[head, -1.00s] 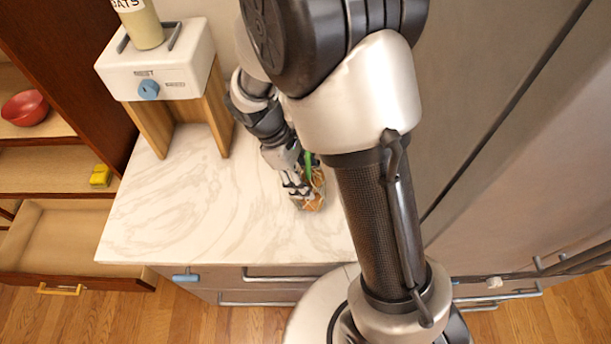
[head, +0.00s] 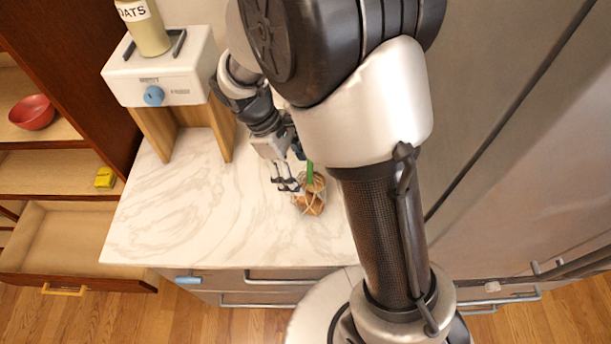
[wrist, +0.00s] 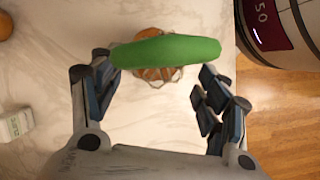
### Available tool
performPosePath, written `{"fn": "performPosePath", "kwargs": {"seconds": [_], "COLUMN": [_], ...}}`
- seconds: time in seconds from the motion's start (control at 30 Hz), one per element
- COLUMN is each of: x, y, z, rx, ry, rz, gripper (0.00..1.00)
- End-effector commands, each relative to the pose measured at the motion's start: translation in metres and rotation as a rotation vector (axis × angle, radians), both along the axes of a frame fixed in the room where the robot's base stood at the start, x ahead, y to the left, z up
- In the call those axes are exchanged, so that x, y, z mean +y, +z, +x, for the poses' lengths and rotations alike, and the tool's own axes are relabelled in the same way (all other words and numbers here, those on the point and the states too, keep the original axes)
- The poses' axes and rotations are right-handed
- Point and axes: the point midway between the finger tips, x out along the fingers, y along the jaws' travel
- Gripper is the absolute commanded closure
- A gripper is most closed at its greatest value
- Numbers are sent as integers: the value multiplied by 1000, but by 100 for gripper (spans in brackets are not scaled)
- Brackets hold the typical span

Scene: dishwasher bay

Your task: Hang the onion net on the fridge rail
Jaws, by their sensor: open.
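The onion net (head: 312,203) rests on the marble counter, with brown onions inside and a green handle (head: 310,174) on top. In the wrist view the green handle (wrist: 165,52) lies across the space ahead of my fingers, with the net (wrist: 150,76) partly hidden below it. My gripper (head: 286,184) is open and empty, just left of the net in the head view. In the wrist view my fingers (wrist: 155,92) are spread wide. A dark rail (head: 575,264) runs low along the grey fridge front (head: 530,190); I cannot tell for certain that it is the fridge rail.
A white scale (head: 160,80) on wooden legs bears an oats jar (head: 147,30) at the counter's back left. An open drawer (head: 70,240) and shelves with a red bowl (head: 32,112) stand left. The wrist view shows a small white box (wrist: 15,124). The counter's front left is clear.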

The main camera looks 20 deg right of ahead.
Motion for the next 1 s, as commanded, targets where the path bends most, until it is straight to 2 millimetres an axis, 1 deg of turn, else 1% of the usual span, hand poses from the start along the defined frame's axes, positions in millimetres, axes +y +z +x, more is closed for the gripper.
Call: {"fn": "performPosePath", "kwargs": {"seconds": [0.03,0.1,0.2,0.33,0.5,1.0], "x": [5,10,16,21,23,23], "y": [14,28,44,57,63,63], "z": [3,6,9,11,12,12], "rx": [-3,-3,-2,0,2,2], "ry": [2,2,2,0,0,0], "rz": [1,1,1,1,1,1], "gripper": [31,31,31,31,31,31]}}
